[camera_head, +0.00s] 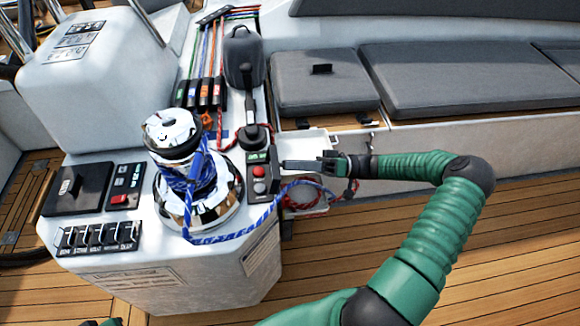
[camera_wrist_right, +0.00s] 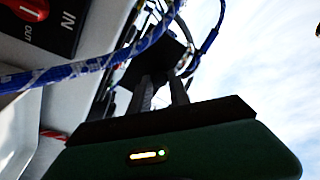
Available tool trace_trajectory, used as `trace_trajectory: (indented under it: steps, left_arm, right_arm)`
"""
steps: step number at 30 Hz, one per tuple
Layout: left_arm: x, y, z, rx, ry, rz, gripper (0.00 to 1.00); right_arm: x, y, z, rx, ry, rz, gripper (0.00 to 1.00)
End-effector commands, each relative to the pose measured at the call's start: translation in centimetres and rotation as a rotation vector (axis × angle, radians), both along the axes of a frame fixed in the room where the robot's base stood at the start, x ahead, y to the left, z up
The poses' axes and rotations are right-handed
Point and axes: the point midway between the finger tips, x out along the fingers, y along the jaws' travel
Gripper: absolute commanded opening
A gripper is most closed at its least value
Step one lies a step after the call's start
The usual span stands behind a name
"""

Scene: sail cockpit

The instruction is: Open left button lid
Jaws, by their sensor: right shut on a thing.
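The button panel (camera_head: 259,181) with red buttons sits on the white console right of the chrome winch, its face uncovered. A thin dark lid (camera_head: 299,165) stands out from the panel's right side, seen nearly edge-on. My right gripper (camera_head: 325,163) is shut at the lid's outer end. In the right wrist view, my right gripper's fingers (camera_wrist_right: 164,92) close on the dark square lid (camera_wrist_right: 160,58), and part of the panel (camera_wrist_right: 55,22) shows at the upper left. Only a small green and dark bit of my left arm shows at the head view's bottom left edge.
A blue rope (camera_head: 250,226) runs from the winch (camera_head: 200,185) past the panel, close to my right gripper. Another switch panel (camera_head: 125,186) and a row of switches (camera_head: 98,237) lie left of the winch. Grey seat cushions (camera_head: 470,80) are behind; the wooden deck (camera_head: 530,230) is open at right.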

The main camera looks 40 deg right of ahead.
Motion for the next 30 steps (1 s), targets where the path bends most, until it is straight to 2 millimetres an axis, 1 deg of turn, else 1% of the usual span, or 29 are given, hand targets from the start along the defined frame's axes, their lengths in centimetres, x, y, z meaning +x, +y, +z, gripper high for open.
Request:
trace_trajectory:
  steps: [1,3,11,23,24,26,30]
  left_arm:
    - [0.0,0.0,-0.58,0.0,0.0,0.0,0.36]
    - [0.0,0.0,-0.84,0.0,0.0,0.0,0.36]
    - [0.01,0.0,-1.29,0.0,0.0,0.0,0.36]
    - [0.01,0.0,-1.29,0.0,0.0,0.0,0.36]
    - [0.0,0.0,-1.3,0.0,0.0,0.0,0.36]
    - [0.0,0.0,-1.3,0.0,0.0,0.0,0.36]
    - [0.0,0.0,-1.28,0.0,0.0,0.0,0.36]
  right_arm:
    - [-0.11,-0.07,-0.85,0.014,-0.005,0.0,0.0]
    - [-0.19,-0.19,-0.99,0.038,-0.021,0.0,0.0]
    - [-0.32,-0.31,-1.19,0.086,-0.05,0.002,0.0]
    - [-0.35,-0.24,-1.18,0.09,-0.052,0.003,0.0]
    - [-0.34,-0.23,-1.18,0.09,-0.052,0.003,0.24]
    - [-0.33,-0.24,-1.16,0.09,-0.052,0.003,0.32]
    - [-0.3,-0.26,-1.01,0.092,-0.054,0.003,0.32]
